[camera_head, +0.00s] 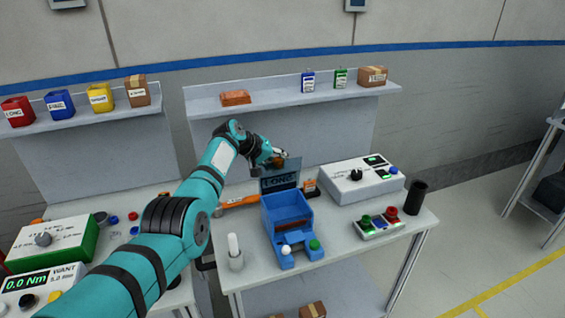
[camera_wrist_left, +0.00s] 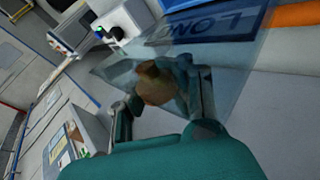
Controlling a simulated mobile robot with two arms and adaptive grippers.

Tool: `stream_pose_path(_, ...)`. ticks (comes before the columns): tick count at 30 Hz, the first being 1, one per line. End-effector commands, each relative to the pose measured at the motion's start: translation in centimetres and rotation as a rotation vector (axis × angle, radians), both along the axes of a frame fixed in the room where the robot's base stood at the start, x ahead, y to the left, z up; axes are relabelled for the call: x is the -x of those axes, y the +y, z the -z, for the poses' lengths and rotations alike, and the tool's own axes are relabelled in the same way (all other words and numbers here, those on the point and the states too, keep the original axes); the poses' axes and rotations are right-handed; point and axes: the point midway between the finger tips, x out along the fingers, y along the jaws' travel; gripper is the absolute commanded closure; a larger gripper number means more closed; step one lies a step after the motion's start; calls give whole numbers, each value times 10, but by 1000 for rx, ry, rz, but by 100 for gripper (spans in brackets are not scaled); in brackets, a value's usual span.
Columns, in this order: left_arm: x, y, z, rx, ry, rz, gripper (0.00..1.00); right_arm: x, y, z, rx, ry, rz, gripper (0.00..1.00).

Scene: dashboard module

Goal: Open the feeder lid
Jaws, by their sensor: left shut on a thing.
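The feeder (camera_head: 288,215) is a blue open box on the right-hand table, with a white and a green button at its front. Its translucent lid (camera_head: 281,178), marked "LONG", stands up at the back of the box, so the inside shows. My left gripper (camera_head: 279,157) is at the top edge of the lid, shut on the lid's brown knob (camera_head: 280,162). In the left wrist view the knob (camera_wrist_left: 154,84) sits between the fingers (camera_wrist_left: 160,90), with the see-through lid (camera_wrist_left: 200,50) behind it. My right gripper is not in view.
An orange-handled tool (camera_head: 238,202) lies left of the feeder. A white box with a black dial (camera_head: 350,185) and a small button panel (camera_head: 378,223) stand to its right, near a black cylinder (camera_head: 415,198). A white holder (camera_head: 235,255) stands at front left. A shelf (camera_head: 275,100) runs behind.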

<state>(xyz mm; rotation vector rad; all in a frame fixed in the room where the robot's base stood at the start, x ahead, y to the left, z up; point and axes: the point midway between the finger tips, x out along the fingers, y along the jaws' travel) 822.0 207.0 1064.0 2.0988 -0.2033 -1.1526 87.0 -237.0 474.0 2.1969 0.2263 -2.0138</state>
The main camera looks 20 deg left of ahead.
Motion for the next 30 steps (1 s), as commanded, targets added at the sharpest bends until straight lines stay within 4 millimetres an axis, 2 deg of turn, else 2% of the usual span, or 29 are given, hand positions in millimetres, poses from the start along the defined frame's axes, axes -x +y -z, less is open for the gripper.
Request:
stream_pose_path(1, -5, 12, -12, -8, -26, -18, 100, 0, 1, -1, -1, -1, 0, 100)
stream_pose_path(29, -5, 12, -12, -8, -26, -18, 100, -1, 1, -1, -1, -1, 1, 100)
stream_pose_path(30, -5, 12, -12, -8, -26, -18, 93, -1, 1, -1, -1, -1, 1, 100)
